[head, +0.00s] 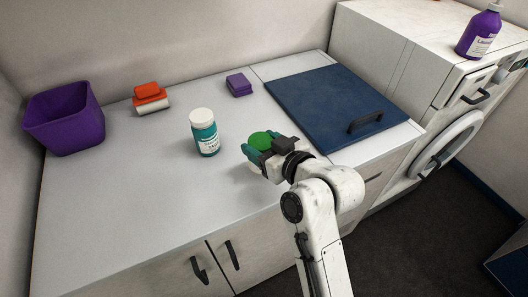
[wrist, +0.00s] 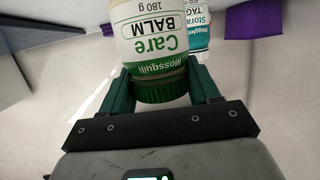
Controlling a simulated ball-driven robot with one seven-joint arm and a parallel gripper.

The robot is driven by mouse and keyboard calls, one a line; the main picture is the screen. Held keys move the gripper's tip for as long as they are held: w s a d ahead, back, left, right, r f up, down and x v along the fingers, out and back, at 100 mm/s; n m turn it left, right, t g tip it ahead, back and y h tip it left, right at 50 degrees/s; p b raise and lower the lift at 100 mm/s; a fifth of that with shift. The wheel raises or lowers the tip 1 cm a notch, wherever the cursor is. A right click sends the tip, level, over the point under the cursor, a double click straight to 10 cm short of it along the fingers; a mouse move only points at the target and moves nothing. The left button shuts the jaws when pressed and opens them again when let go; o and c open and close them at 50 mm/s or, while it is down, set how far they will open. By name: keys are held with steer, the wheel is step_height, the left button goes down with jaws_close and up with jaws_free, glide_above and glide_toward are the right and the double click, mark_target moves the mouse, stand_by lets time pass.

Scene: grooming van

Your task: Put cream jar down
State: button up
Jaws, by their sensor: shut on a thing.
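The cream jar (wrist: 160,45) shows large in the wrist view, with a pale body, a green "Care BALM" label and a dark green lid. My gripper (wrist: 163,85) is shut on it, with one teal finger on each side near the lid. In the head view my gripper (head: 258,152) is over the front part of the worktop (head: 130,200), right of a white-capped teal container. Only the jar's green top (head: 259,139) shows clearly there; its body is hidden by the gripper. I cannot tell whether the jar touches the worktop.
The teal container (head: 205,135) stands close by on the left. A purple block (head: 239,85), an orange-and-white item (head: 150,98) and a purple bin (head: 65,119) are along the back. A blue panel with a handle (head: 330,105) lies right. The worktop's front left is clear.

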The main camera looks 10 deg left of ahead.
steer(key=shift+w+d+f+p, duration=0.1)
steer(key=shift+f+p, duration=0.05)
steer(key=shift+f, duration=0.75)
steer(key=shift+w+d+f+p, duration=0.1)
steer(key=shift+f+p, duration=0.05)
steer(key=shift+f, duration=0.7)
steer(key=o, duration=1.2)
steer(key=shift+f, duration=0.15)
steer(key=b+v, duration=0.1)
steer(key=v, duration=1.1)
